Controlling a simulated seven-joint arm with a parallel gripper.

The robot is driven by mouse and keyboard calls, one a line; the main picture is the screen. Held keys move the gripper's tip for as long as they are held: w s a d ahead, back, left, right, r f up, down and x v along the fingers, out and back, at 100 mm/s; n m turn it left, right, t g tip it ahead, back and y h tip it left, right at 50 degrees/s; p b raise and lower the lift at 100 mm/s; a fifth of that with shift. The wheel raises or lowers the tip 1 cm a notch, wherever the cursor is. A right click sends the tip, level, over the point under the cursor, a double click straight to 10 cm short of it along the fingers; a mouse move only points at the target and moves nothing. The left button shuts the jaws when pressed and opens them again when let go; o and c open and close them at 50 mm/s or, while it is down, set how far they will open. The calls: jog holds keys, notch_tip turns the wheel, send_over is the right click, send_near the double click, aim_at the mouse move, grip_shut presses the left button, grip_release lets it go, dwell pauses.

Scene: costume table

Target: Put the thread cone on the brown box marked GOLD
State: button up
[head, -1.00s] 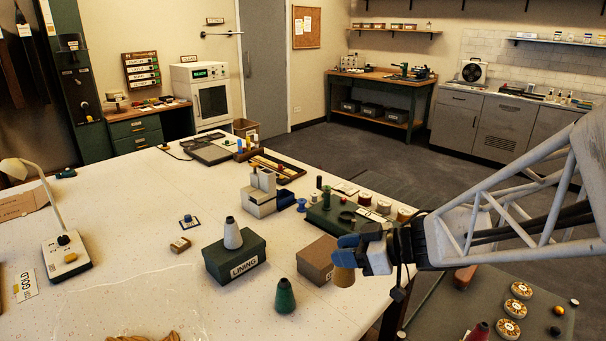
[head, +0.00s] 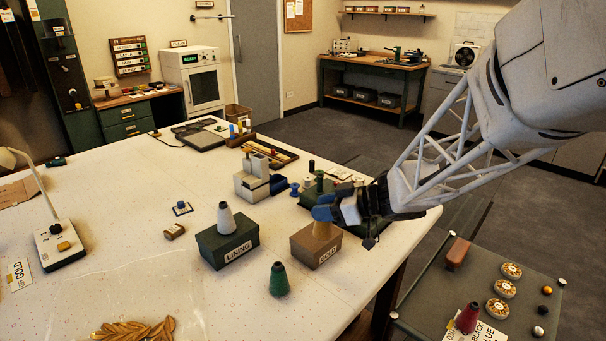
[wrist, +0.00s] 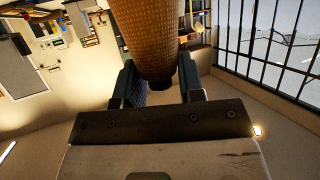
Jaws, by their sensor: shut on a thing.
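The gold-tan thread cone (head: 323,231) is in my gripper (head: 328,212), just over the top of the brown box marked GOLD (head: 310,252). Its lower end appears at the box lid; I cannot tell whether it touches. In the wrist view the cone (wrist: 150,38) stands between the two fingers of my gripper (wrist: 160,78), its ribbed side filling the upper middle. The box lies on the white table, its label facing front, with part of its top hidden behind the cone and gripper.
A green LINING box (head: 228,243) with a white cone (head: 226,217) on top stands left of the brown box. A green cone (head: 279,279) stands in front. A green tray (head: 345,208) with spools lies behind. A cart (head: 520,275) holds a red cone (head: 468,318).

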jog(key=shift+w+a+f, duration=0.1)
jog(key=shift+w+a, duration=0.05)
jog(key=shift+w, duration=0.75)
jog(key=shift+w+a+f, duration=0.1)
jog(key=shift+w+a, duration=0.1)
jog(key=shift+w, duration=0.7)
jog(key=shift+w+a+f, duration=0.1)
jog(key=shift+w+a, duration=0.05)
jog(key=shift+w, duration=0.75)
jog(key=shift+f, duration=1.7)
jog(key=shift+f, duration=0.15)
jog(key=o, duration=0.9)
jog(key=shift+o, duration=0.2)
jog(key=v, duration=1.2)
jog(key=shift+r, duration=0.25)
jog(key=shift+w, duration=0.1)
